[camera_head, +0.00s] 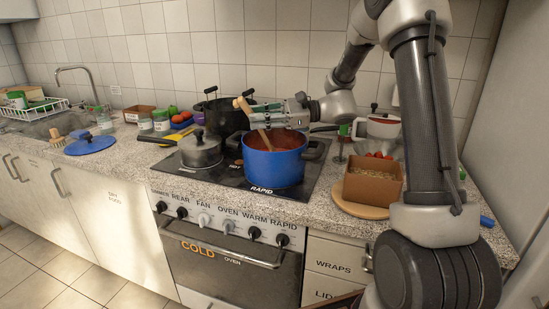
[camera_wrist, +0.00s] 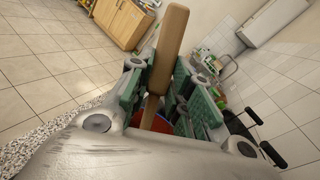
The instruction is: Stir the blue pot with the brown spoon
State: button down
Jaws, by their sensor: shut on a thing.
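The blue pot (camera_head: 273,163) stands on the front right of the black cooktop, with reddish contents showing inside. The brown spoon (camera_head: 244,106) leans across it, its lower end down in the pot and its handle up to the left. My gripper (camera_head: 256,113) is above the pot's rim, shut on the spoon's handle. In the wrist view, the spoon (camera_wrist: 166,50) rises between the green finger pads of my gripper (camera_wrist: 160,88). A small part of the blue pot and its red contents shows below, mostly hidden by my gripper. The spoon's lower tip is hidden.
A lidded grey pot (camera_head: 201,151) sits left of the blue pot, and a black pot (camera_head: 222,115) stands behind. A cardboard box (camera_head: 372,183) on a round wooden board is to the right. A blue lid (camera_head: 90,144) lies on the left counter.

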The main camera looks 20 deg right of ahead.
jog(key=s+a+r, duration=0.3)
jog(key=a+r, duration=0.4)
jog(key=r, duration=0.4)
jog(key=shift+s+a+r, duration=0.15)
jog(key=shift+r, duration=0.2)
dwell(0.3)
dwell(0.5)
jog(key=shift+r, duration=2.45)
